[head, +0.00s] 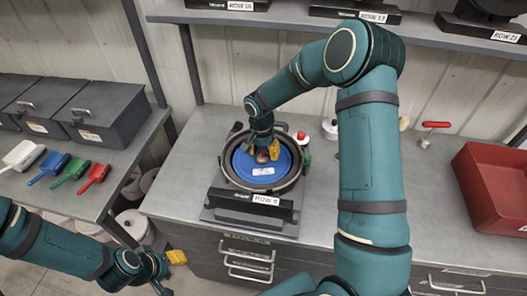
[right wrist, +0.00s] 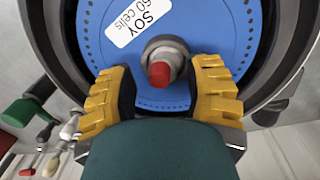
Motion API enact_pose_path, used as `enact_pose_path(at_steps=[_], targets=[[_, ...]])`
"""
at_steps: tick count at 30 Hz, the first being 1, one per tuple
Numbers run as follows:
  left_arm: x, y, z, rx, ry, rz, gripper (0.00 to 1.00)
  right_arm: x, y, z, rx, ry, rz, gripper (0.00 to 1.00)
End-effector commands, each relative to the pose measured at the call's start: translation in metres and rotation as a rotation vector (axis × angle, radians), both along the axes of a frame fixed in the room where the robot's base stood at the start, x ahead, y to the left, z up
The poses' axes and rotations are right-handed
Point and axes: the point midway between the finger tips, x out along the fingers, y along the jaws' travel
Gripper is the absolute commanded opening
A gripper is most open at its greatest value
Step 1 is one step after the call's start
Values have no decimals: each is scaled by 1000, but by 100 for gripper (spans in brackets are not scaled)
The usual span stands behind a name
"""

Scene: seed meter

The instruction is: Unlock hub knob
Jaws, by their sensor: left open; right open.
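The seed meter (head: 232,180) sits on the bench with a blue disc (head: 284,172) inside its dark round housing. The disc also shows in the right wrist view (right wrist: 210,25), with a white label reading "SOY 60 cells". The hub knob (right wrist: 161,73), with a red tip and a grey base, stands at the disc's centre. My right gripper (right wrist: 160,88) is open, with its yellow fingers on either side of the knob. A gap shows between each finger and the knob. My left gripper (head: 176,258) is open and empty, low at the left, away from the meter.
A red bin (head: 490,190) stands at the right of the bench, near a red-handled tool (head: 436,125). Coloured scoops (head: 70,172) and dark boxes (head: 100,112) lie on the left bench. A shelf edge (head: 270,18) runs above. A plate labelled "ROW 11" (head: 250,205) fronts the meter.

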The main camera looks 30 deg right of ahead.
Motion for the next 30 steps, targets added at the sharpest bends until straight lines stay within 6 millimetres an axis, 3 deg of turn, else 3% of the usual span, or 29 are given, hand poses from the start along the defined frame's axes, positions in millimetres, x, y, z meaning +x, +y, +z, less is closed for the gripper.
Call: enact_pose_path(at_steps=[4,8,9,20,30], targets=[[0,0,0,0,0,0,47,0,0,0,0,0,0,50],[0,0,0,0,0,0,47,0,0,0,0,0,0,4],[0,0,0,0,0,0,47,0,0,0,0,0,0,0],[0,0,-2,0,0,0,47,0,0,0,-1,0,26,0],[0,-1,-15,2,0,0,47,0,1,-1,-1,-1,226,0]])
